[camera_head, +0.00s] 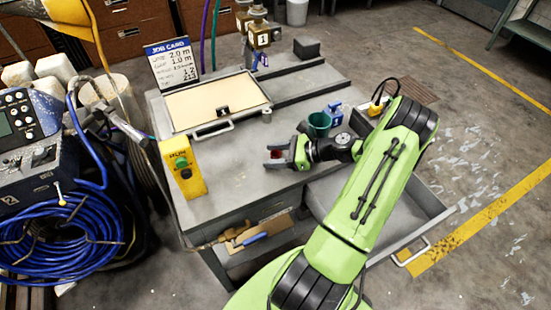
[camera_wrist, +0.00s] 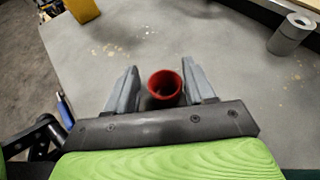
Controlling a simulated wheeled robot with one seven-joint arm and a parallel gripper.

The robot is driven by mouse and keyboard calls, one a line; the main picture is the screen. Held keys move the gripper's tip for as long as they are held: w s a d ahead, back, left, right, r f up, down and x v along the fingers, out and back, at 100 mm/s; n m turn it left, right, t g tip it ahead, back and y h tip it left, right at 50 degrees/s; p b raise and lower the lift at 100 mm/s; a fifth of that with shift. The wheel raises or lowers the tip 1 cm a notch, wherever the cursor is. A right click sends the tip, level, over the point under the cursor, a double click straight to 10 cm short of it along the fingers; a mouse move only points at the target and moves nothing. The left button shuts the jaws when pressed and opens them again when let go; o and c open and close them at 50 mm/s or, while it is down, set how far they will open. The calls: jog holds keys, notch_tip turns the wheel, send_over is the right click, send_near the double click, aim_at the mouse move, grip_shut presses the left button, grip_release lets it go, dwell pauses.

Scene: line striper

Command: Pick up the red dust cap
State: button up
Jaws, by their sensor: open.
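The red dust cap (camera_wrist: 165,84) is a small round red cup with its open mouth showing, on the grey tabletop in the wrist view. My gripper (camera_wrist: 161,80) is open, with one grey finger on each side of the cap. Small gaps show between the cap and both fingers. In the head view my gripper (camera_head: 279,156) is low over the bench's front part, and a bit of the red cap (camera_head: 276,154) shows between the fingers. Most of the cap is hidden there.
A yellow switch box (camera_head: 183,168) stands left of my gripper. Behind is a tray with a handle (camera_head: 215,103). A green cup (camera_head: 319,123) and blue item (camera_head: 333,111) stand near my wrist. An open drawer (camera_head: 405,215) juts out at right.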

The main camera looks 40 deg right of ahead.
jog(key=shift+r, duration=0.1)
jog(key=c, duration=0.9)
